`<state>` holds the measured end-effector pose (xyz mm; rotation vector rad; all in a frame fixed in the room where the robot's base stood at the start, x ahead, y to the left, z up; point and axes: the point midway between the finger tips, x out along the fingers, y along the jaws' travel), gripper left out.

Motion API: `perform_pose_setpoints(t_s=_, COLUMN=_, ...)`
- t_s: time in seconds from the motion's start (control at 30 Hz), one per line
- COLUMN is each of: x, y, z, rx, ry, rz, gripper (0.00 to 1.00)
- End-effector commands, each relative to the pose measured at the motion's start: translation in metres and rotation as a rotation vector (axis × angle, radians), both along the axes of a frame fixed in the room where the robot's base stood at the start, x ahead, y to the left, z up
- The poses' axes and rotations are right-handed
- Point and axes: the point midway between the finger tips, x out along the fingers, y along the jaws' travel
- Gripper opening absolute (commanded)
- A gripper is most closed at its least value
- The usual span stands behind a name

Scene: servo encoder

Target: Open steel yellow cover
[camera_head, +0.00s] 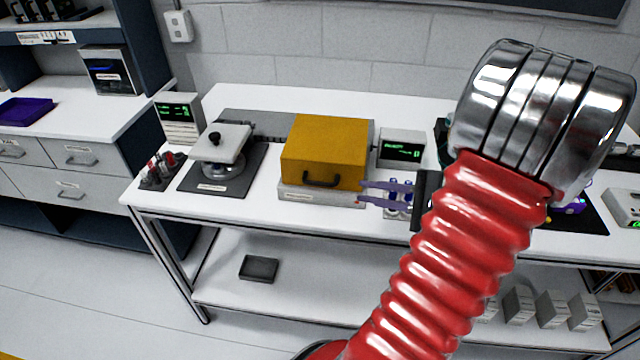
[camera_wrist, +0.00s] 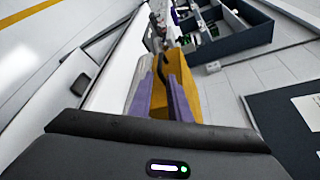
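The yellow cover (camera_head: 327,148) is a box-shaped lid sitting shut on a pale grey base (camera_head: 310,195) on the white bench. A dark handle (camera_head: 322,180) is on its front face, low down. My gripper (camera_head: 361,192) is just right of the cover's front right corner, with its fingers pointing left toward the handle side. The two fingers are apart, with nothing held between them. In the wrist view the yellow cover (camera_wrist: 160,97) shows between and beyond the purple fingers.
A balance-like device (camera_head: 220,145) stands left of the cover on a dark mat. A small display box (camera_head: 402,148) stands behind my gripper, to the cover's right. My red arm hides much of the bench's right side. A lower shelf (camera_head: 320,280) lies below.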

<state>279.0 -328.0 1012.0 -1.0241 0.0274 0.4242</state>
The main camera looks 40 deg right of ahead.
Motion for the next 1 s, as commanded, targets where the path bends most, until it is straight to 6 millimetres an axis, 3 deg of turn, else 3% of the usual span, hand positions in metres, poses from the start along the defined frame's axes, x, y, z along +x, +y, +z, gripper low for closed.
perform_pose_setpoints(t_s=1.0, x=0.111, y=0.041, z=-0.027, rx=0.000, ry=0.000, rz=0.005, gripper=0.17)
